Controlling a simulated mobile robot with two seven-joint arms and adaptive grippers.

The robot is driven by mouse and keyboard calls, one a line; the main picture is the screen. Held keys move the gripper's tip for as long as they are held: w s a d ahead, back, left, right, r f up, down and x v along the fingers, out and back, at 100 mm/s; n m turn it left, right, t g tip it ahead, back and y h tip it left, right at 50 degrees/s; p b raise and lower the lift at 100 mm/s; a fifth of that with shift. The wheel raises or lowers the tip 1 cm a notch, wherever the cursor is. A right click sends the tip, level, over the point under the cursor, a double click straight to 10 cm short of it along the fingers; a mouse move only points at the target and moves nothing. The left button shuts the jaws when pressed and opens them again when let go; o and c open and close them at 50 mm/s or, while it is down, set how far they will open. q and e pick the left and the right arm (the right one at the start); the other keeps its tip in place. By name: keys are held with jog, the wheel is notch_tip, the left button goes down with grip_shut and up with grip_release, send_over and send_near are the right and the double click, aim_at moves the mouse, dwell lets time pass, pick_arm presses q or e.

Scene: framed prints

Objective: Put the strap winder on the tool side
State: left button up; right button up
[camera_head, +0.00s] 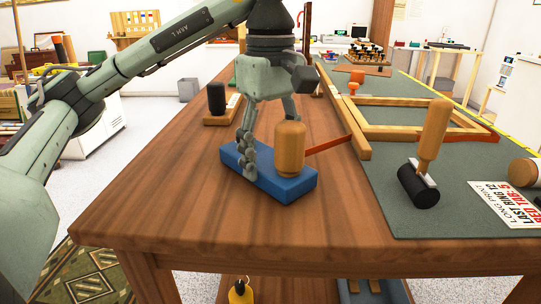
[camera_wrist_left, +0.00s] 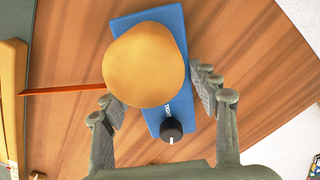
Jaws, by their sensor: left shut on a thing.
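The strap winder (camera_head: 275,184) appears to be the blue block with a round wooden knob on top, and a red strap runs from it toward the wooden frame (camera_head: 375,131). It sits on the bare wooden bench top, left of the green mat. My left gripper (camera_head: 268,140) reaches down around it from above. In the left wrist view, the fingers of the left gripper (camera_wrist_left: 158,102) are on both sides of the winder (camera_wrist_left: 155,30), shut on it; exact contact is partly hidden. A small black knob shows at the winder's near end. My right gripper is not in view.
A wooden holder (camera_head: 222,119) with a black-topped item stands behind the winder. The bench top (camera_head: 150,200) is clear at left and front.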

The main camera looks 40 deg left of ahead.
aim_at(271, 161)
pick_arm(q)
jog(key=shift+f, duration=0.1)
jog(key=o, duration=1.6)
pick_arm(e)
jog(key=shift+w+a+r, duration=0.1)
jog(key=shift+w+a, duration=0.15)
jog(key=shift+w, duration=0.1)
pick_arm(q)
jog(key=shift+r+p, duration=2.6)
jog(key=shift+r, duration=3.5)
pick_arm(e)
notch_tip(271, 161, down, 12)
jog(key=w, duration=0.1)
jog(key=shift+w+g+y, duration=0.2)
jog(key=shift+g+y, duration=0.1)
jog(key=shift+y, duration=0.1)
